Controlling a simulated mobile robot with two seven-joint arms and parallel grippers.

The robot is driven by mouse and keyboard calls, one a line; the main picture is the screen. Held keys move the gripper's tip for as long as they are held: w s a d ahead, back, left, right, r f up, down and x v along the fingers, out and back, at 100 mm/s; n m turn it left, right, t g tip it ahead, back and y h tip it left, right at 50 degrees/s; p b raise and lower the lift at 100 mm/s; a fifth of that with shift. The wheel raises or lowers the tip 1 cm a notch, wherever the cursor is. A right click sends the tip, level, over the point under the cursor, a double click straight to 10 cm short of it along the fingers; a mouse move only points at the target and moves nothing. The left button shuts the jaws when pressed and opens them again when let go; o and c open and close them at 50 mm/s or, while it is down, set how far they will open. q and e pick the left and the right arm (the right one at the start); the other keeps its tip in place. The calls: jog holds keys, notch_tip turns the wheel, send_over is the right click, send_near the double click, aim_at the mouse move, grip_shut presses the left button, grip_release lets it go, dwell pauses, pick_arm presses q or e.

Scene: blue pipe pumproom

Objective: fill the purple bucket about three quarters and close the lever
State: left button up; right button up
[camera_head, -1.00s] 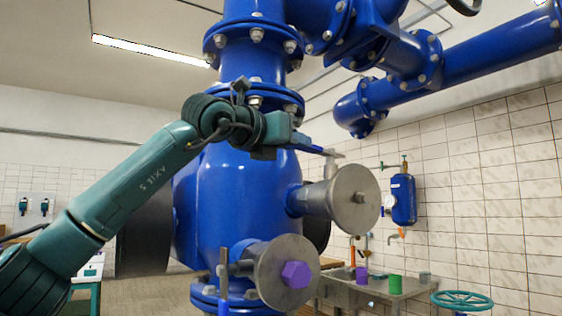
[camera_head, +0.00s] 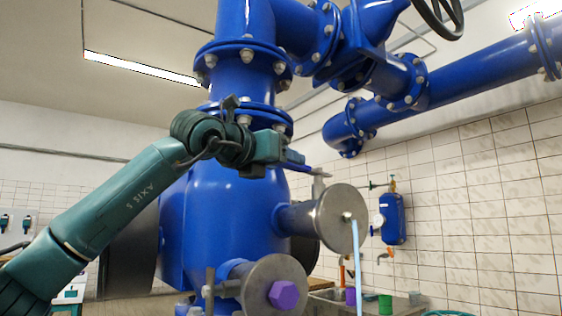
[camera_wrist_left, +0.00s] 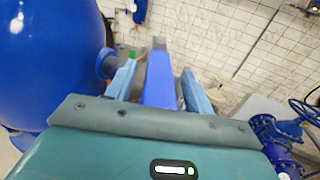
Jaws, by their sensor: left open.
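A stream of water (camera_head: 357,265) pours from the small opening in the round grey flange (camera_head: 340,217) and falls out of the bottom of the head view. The blue lever (camera_wrist_left: 160,82) runs between the two fingers of my left gripper (camera_head: 284,157) in the left wrist view. The gripper is open, with a finger on each side of the lever. A small purple vessel (camera_head: 350,297) stands far back by the sink; I cannot tell whether it is the task's bucket. Where the stream lands is out of view. My right gripper is not in view.
A lower grey flange with a purple hexagonal plug (camera_head: 284,294) stands below the pouring one. The big blue pipe body (camera_head: 235,205) is close beside my left arm. A green cup (camera_head: 385,304) stands at the sink.

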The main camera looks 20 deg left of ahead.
pick_arm(q)
jog(key=b+v, duration=0.3)
jog(key=v, duration=1)
jog(key=shift+w, duration=0.1)
dwell(3.3)
